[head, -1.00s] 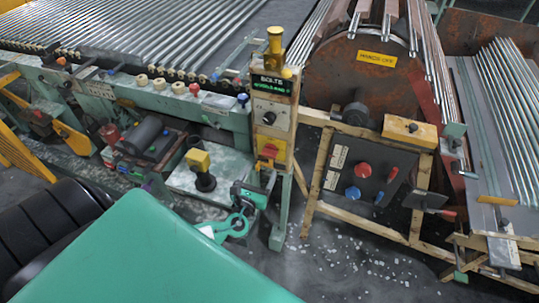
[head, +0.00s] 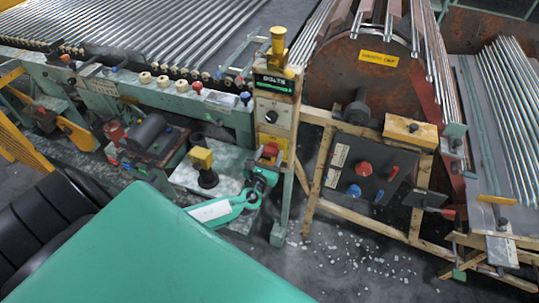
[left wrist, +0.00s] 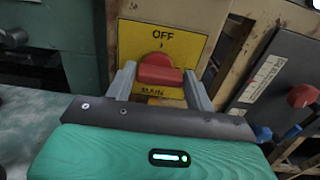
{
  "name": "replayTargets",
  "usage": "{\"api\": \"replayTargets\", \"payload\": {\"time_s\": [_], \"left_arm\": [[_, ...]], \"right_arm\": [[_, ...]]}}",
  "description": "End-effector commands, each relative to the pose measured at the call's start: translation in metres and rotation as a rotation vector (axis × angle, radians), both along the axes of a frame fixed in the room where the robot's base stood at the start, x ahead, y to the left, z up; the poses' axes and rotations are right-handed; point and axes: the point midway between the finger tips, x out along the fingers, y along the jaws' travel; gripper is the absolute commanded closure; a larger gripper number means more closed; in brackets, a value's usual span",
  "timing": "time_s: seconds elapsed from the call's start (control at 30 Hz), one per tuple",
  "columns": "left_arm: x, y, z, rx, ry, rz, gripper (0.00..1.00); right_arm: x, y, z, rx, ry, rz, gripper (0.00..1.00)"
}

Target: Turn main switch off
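The main switch is a red knob (left wrist: 160,70) on a yellow plate (left wrist: 190,45) marked "OFF" at the top and "MAIN" below. Its red grip lies crosswise, roughly level. In the head view the switch (head: 270,150) is on the front of the wooden post, partly behind my gripper. My left gripper (head: 266,168) is right in front of it. In the left wrist view its two fingers (left wrist: 159,80) are apart, one at each side of the knob. The gaps are small, and I cannot tell whether they touch. My right gripper does not show.
Above the switch are a grey panel with a black knob (head: 270,116) and a lit green display (head: 272,84). To the right is a dark panel (head: 371,168) with red and blue knobs. A yellow-topped black device (head: 203,160) stands left of my gripper. Glass bits litter the floor.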

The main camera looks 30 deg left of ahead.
Motion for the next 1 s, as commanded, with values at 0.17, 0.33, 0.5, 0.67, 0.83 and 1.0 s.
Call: {"api": "replayTargets", "payload": {"time_s": [0.17, 0.33, 0.5, 0.67, 0.83, 1.0], "left_arm": [[0.000, 0.000, 0.000, 0.000, 0.000, 0.000, 0.74], [0.000, 0.000, -0.001, -0.010, -0.002, 0.000, 0.74], [0.000, 0.000, -0.002, -0.058, -0.014, 0.001, 0.74], [-0.001, 0.000, -0.004, -0.152, -0.036, 0.000, 0.74], [-0.001, 0.001, -0.005, -0.293, -0.071, 0.001, 0.74], [-0.001, 0.000, -0.004, -0.451, -0.109, 0.001, 0.74]], "right_arm": [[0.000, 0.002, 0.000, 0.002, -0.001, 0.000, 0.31], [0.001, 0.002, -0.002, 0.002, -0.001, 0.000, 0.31], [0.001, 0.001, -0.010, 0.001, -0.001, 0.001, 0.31], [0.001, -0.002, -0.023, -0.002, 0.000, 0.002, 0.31], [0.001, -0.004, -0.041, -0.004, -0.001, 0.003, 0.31], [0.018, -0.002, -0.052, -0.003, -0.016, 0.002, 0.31]]}}
